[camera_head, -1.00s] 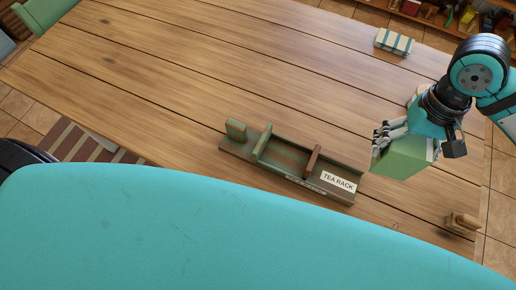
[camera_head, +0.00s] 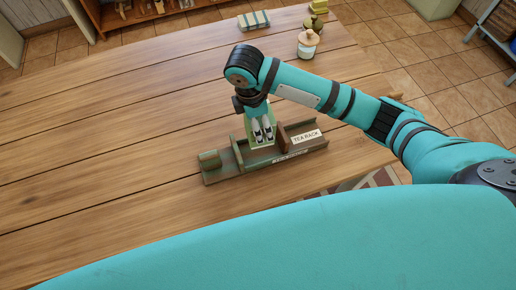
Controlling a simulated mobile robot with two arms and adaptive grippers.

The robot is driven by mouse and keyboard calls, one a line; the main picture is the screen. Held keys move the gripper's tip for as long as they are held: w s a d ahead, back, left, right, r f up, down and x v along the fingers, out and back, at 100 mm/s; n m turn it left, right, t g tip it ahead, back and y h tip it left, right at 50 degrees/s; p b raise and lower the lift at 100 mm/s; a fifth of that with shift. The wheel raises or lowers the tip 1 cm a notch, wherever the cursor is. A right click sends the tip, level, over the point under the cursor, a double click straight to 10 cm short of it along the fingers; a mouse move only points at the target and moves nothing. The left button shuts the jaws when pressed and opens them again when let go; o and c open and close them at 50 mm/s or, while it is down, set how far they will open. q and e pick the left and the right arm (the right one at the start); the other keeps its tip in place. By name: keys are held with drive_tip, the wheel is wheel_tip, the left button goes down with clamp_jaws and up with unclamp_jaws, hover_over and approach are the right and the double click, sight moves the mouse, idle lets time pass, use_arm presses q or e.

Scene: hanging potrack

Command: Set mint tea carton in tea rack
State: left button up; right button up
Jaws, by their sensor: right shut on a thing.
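The tea rack (camera_head: 236,170) is a long, low green and brown wooden holder on the table, with upright dividers and a white label reading "TEA RACK" at its right end. My right gripper (camera_head: 262,134) points down over the middle of the rack, shut on the light green mint tea carton (camera_head: 254,141). The carton is at the rack's middle section, between a green divider on its left and a brown divider on its right. The fingers hide much of the carton, and I cannot tell whether its bottom touches the rack floor. My left gripper is out of view.
A striped box (camera_head: 254,19), a jar with a lid (camera_head: 308,44) and a small yellow-green thing (camera_head: 318,7) stand at the table's far edge. The wooden table (camera_head: 110,130) is clear left of the rack. My right arm spans the table's right side.

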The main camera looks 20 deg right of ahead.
drive_tip(key=shift+a+f+n, duration=0.1)
drive_tip(key=shift+f+n, duration=0.15)
drive_tip(key=shift+n, duration=0.15)
wheel_tip(320, 180, down, 9)
drive_tip(key=shift+a+f+p, duration=0.15)
drive_tip(key=shift+p, duration=0.55)
drive_tip(key=shift+f, duration=0.35)
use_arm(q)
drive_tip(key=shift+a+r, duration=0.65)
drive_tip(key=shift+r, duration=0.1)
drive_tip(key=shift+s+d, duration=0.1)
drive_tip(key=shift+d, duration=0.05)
use_arm(e)
drive_tip(key=shift+f, duration=0.1)
drive_tip(key=o, duration=1)
drive_tip(key=shift+o, duration=0.2)
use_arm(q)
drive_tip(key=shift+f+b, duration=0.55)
use_arm(e)
drive_tip(key=r, duration=0.4)
drive_tip(key=a+r, duration=0.1)
drive_tip(key=r, duration=0.7)
drive_tip(key=shift+a+r, duration=0.1)
drive_tip(key=shift+a, duration=0.3)
